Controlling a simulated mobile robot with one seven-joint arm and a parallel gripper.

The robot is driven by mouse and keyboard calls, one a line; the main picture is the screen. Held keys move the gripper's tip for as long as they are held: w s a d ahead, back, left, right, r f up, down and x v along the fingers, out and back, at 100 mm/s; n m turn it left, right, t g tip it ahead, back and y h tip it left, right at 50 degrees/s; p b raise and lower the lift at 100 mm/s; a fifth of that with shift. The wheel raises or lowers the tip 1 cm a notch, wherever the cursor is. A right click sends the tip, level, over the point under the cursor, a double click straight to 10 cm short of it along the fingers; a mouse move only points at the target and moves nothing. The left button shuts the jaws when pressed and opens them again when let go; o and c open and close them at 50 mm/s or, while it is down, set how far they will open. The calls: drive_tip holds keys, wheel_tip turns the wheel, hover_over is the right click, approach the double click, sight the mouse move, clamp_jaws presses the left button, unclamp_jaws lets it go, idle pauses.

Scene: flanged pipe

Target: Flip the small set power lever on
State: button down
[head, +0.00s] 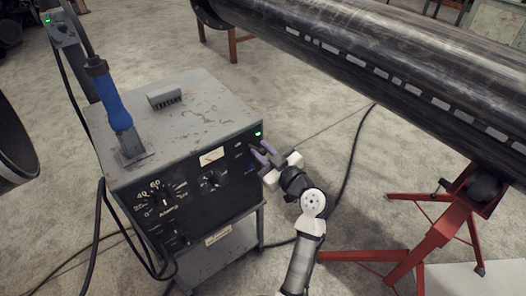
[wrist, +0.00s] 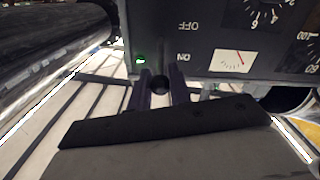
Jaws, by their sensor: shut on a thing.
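The small power lever (wrist: 160,84) shows in the wrist view as a dark round knob between my fingertips. It belongs to the front panel of the grey welding set (head: 185,130). My gripper (head: 264,155) is at the panel's upper right corner in the head view, with its purple fingers shut on the lever; it also shows in the wrist view (wrist: 161,88). In the wrist view the panel is upside down, and the knob lies on the ON label's side, away from the OFF label. A green lamp (wrist: 140,59) on the panel is lit. The lever's base is hidden.
A large dark pipe (head: 390,65) runs across the upper right on a red stand (head: 430,230). Cables lie on the floor.

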drive_tip(key=shift+r+g+p, duration=0.3)
drive_tip(key=shift+r, duration=0.05)
drive_tip(key=shift+f, duration=0.15)
drive_tip(key=c, duration=1.3)
unclamp_jaws()
drive_tip(key=b+v, duration=0.2)
drive_tip(key=v, duration=0.4)
drive_tip(key=b+v, duration=0.1)
drive_tip(key=v, duration=0.6)
drive_tip(key=shift+s+d+r+b, duration=0.1)
drive_tip(key=shift+s+r+b, duration=0.2)
drive_tip(key=shift+b, duration=0.1)
